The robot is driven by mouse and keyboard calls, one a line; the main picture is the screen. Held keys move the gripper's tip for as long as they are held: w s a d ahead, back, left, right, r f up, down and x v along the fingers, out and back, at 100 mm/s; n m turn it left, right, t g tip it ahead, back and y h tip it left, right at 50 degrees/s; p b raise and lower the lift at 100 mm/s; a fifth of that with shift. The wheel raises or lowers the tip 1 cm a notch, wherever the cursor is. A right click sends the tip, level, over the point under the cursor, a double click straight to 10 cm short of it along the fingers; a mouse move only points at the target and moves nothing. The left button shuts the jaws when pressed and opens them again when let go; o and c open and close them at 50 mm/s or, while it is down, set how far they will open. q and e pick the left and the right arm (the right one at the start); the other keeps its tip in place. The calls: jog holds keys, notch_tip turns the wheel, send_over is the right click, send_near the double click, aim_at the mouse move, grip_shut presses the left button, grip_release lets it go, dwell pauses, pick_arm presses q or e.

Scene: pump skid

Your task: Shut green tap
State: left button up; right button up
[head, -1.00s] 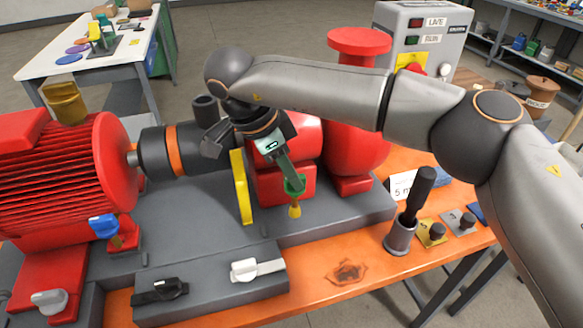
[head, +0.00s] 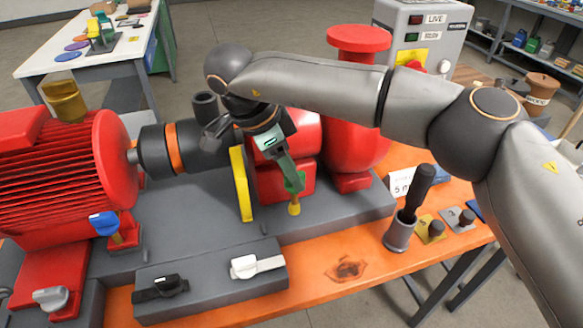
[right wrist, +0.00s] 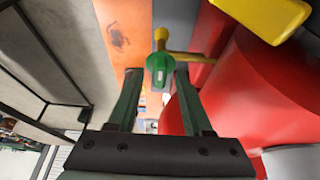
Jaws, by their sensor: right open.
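The green tap (head: 295,183) sits on a yellow-brass stem (head: 294,208) at the front of the red pump, in the middle of the head view. In the right wrist view the green tap (right wrist: 160,68) shows a pale mark on its handle, with its brass pipe running right towards the red body. My right gripper (head: 286,168) is at the tap, coming down from above. In the right wrist view my right gripper (right wrist: 158,76) is open, with one finger on each side of the handle and gaps visible. My left gripper is not in view.
A yellow guard plate (head: 241,184) stands just left of the tap. A blue tap (head: 104,223) is farther left. Black (head: 161,289) and white (head: 256,265) handles sit on the front grey block. A black-handled tool (head: 419,190) stands upright at right.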

jog(key=shift+a, duration=0.1)
jog(key=p+v, duration=0.1)
jog(key=v, duration=1.1)
jog(key=shift+r, duration=0.3)
jog(key=shift+f, duration=0.1)
